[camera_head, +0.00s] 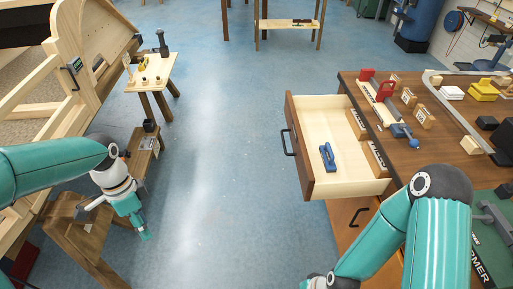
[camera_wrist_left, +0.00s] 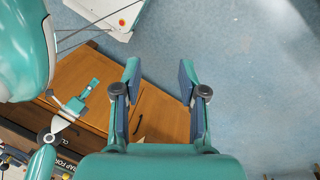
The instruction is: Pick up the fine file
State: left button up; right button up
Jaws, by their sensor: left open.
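I cannot make out the fine file for certain in either view. A blue-handled tool (camera_head: 327,157) lies in the open drawer (camera_head: 306,117) of the workbench; its exact kind is too small to tell. My left gripper (camera_head: 140,225) hangs empty over the floor at the left, beside a wooden stool, well apart from the drawer. In the left wrist view its two fingers (camera_wrist_left: 159,82) stand wide apart with nothing between them. My right arm reaches in at the lower right of the head view, and only its wrist (camera_head: 316,283) shows at the bottom edge; its fingers are hidden.
The workbench (camera_head: 440,148) carries red clamps (camera_head: 383,91), small wooden blocks and a yellow stack (camera_head: 484,90). A small table (camera_head: 153,73) with tools and a wooden stool (camera_head: 82,218) stand at the left beside a large wooden frame. The blue floor (camera_head: 225,130) between is clear.

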aim_at(328, 156)
jog(key=u, duration=0.7)
jog(key=i, duration=3.1)
jog(key=z, duration=2.5)
jog(key=i, duration=0.35)
jog(key=z, duration=2.15)
